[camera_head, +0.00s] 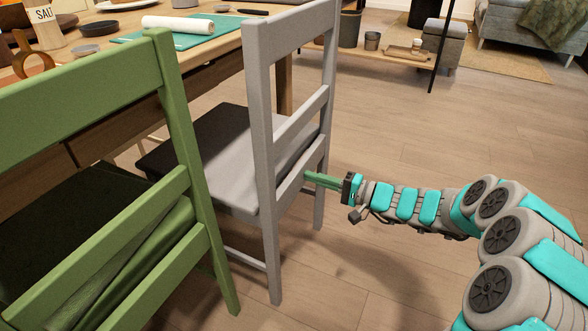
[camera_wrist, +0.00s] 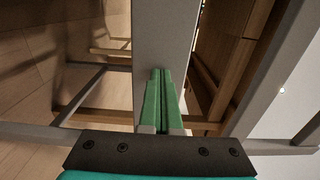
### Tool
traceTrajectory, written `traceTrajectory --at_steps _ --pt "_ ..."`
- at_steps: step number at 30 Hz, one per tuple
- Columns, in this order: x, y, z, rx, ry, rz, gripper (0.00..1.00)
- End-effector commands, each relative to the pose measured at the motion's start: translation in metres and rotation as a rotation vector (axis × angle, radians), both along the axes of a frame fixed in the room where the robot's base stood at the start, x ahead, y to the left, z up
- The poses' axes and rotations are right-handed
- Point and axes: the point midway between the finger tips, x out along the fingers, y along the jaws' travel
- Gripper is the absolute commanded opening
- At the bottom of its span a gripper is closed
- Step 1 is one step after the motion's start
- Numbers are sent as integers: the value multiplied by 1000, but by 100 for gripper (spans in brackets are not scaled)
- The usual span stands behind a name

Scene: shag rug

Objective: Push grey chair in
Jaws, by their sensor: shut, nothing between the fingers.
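The grey chair (camera_head: 292,130) stands in the middle of the head view, its back toward me and its seat partly under the wooden table (camera_head: 190,60). My gripper (camera_head: 308,178) is at the chair's back, its green fingers reaching the rear of the seat just below the lower back rail. In the wrist view my gripper (camera_wrist: 161,75) has its two green fingers together, empty, with their tips against or very near a broad grey part of the chair (camera_wrist: 160,35). I cannot tell whether they touch. The table's wooden frame (camera_wrist: 225,85) shows beyond.
A green chair (camera_head: 180,130) stands close on the left of the grey chair. The wood floor (camera_head: 400,110) is clear to the right. A low shelf (camera_head: 400,55) and a sofa (camera_head: 525,30) stand farther back.

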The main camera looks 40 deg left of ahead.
Motion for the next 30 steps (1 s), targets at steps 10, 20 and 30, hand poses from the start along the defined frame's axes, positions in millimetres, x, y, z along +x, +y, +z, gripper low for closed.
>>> traceTrajectory --at_steps 10,20,30 --pt "-10 32 0 1 -1 7 0" --pt "-14 48 -1 -1 2 5 0" --pt "-15 52 -1 -1 1 6 0"
